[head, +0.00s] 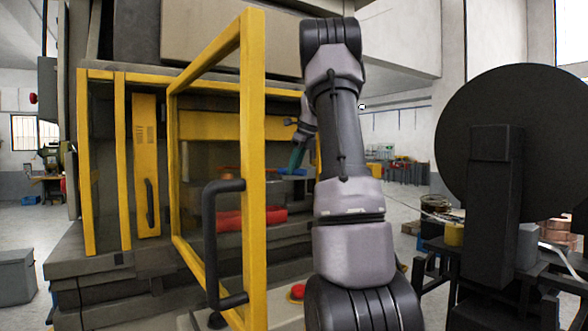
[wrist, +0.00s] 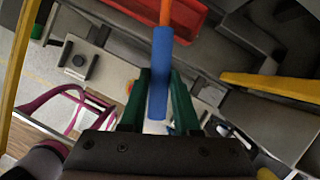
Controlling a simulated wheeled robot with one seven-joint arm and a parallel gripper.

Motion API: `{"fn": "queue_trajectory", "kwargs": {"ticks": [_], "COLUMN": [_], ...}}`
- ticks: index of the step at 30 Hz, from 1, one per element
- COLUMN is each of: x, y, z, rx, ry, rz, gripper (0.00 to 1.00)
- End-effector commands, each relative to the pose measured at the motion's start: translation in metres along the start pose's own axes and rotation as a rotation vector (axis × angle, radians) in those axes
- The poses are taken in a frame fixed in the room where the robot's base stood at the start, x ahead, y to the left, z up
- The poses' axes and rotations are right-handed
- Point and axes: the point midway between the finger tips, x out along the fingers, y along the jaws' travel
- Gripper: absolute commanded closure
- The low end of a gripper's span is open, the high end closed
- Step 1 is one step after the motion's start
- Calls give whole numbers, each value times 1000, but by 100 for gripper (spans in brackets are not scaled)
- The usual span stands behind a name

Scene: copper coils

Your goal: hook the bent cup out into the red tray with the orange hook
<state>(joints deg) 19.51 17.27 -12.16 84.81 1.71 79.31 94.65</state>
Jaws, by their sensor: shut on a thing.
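My gripper (wrist: 160,84) has green fingers shut on the blue handle of the orange hook (wrist: 160,62). The orange shaft runs away from the fingers, toward the top of the wrist view. In the head view my gripper (head: 297,157) is in the machine's opening, with the blue handle (head: 293,171) showing beside it and orange to its left. The red tray (head: 232,220) lies below and left of the gripper. It also shows at the top of the wrist view (wrist: 188,18), near the shaft. The hook's tip is hidden. I cannot make out the bent cup.
A yellow-framed door (head: 253,170) with a black handle (head: 212,245) stands open at the left of my arm. Yellow machine framing (head: 120,165) is farther left. A large black reel (head: 515,140) stands at the right. A red button (head: 298,291) is below the opening.

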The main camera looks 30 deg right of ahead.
Motion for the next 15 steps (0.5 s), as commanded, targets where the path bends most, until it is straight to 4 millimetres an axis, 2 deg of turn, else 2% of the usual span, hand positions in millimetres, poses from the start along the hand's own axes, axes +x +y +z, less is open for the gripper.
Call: {"fn": "queue_trajectory", "kwargs": {"ticks": [15], "x": [11], "y": [0], "z": [-4], "rx": [0], "ry": [0], "rz": [1], "gripper": [100]}}
